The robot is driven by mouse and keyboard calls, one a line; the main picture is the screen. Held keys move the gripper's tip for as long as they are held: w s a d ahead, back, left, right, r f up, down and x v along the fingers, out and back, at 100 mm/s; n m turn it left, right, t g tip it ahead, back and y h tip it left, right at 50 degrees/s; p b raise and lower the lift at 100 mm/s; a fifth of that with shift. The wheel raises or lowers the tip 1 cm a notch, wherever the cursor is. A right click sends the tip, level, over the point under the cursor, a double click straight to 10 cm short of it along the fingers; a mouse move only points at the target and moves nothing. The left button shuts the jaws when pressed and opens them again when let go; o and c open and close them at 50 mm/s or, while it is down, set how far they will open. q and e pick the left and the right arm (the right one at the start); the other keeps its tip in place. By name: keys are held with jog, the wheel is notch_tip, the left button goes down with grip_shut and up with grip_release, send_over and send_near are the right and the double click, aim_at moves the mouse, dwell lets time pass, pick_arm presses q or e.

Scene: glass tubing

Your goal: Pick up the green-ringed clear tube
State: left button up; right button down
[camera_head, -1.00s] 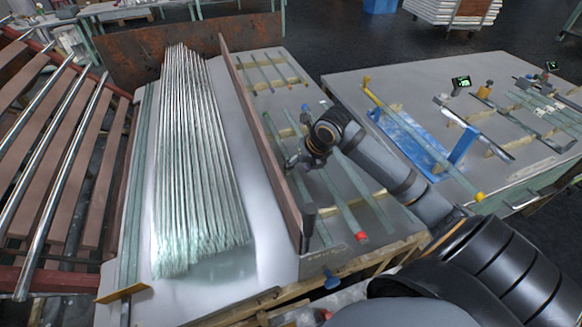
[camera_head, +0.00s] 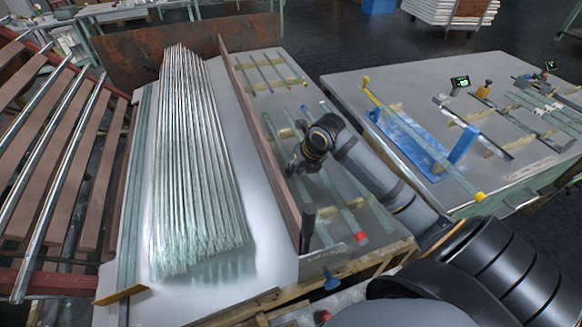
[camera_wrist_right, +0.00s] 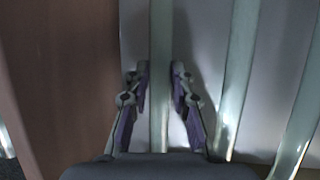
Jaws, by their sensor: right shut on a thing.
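My right gripper (camera_head: 297,166) is low over the narrow rack of spaced tubes, beside the rust-brown divider. In the right wrist view, its two fingers (camera_wrist_right: 160,82) stand on either side of a clear, pale green tube (camera_wrist_right: 160,40) and are shut on it. No coloured ring shows on the part of this tube in the wrist view. In the head view, my wrist hides the grip and part of the tube, so I cannot tell the ring's colour. My left gripper is not in view.
The rust-brown divider (camera_head: 262,135) stands close on the left, also in the wrist view (camera_wrist_right: 50,80). Other tubes lie close to the right (camera_wrist_right: 236,80); one has a red end (camera_head: 360,239). A large tube bundle (camera_head: 195,160) lies beyond the divider. A second table (camera_head: 350,85) stands right.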

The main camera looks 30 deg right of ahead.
aim_at(296, 172)
notch_tip(296, 172, up, 18)
jog(key=p, duration=0.2)
dwell(0.4)
